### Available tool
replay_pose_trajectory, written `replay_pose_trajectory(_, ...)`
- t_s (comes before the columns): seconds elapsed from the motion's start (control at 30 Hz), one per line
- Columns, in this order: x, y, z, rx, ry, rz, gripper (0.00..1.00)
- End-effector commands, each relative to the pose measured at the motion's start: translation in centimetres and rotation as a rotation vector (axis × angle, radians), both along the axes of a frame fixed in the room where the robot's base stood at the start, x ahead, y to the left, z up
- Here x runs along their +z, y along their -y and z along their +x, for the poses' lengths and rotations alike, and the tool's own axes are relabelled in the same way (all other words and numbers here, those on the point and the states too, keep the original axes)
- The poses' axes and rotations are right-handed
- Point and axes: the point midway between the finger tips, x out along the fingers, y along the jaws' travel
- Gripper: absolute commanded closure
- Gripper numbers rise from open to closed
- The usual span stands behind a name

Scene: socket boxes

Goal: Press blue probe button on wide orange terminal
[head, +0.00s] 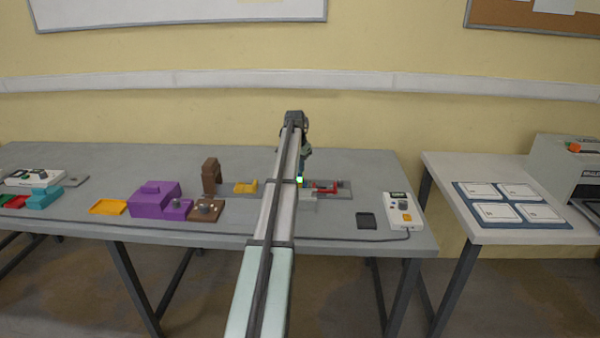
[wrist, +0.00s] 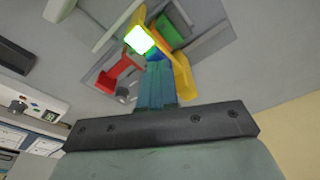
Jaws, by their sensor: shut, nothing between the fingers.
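My gripper (wrist: 156,66) is shut and empty, its teal fingers pointing at a cluster of coloured parts in the wrist view. A small blue patch (wrist: 154,51) shows right at the fingertips; I cannot tell whether it is the probe button or whether the fingers touch it.
A red part (head: 328,187) sits right of my arm, a yellow block (head: 245,187) and brown block (head: 211,176) left. A purple block (head: 153,200) stands farther left. A white meter (head: 401,211) and dark pad (head: 366,220) lie near the table's right end.

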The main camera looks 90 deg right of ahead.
Motion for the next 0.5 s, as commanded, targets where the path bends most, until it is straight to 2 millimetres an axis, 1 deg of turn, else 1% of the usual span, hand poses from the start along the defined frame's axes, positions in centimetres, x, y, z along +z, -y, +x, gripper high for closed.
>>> replay_pose_trajectory(0.27,0.02,0.01,0.0,0.0,0.0,0.0,1.0)
replay_pose_trajectory(0.5,0.92,0.04,0.0,0.0,0.0,0.0,1.0)
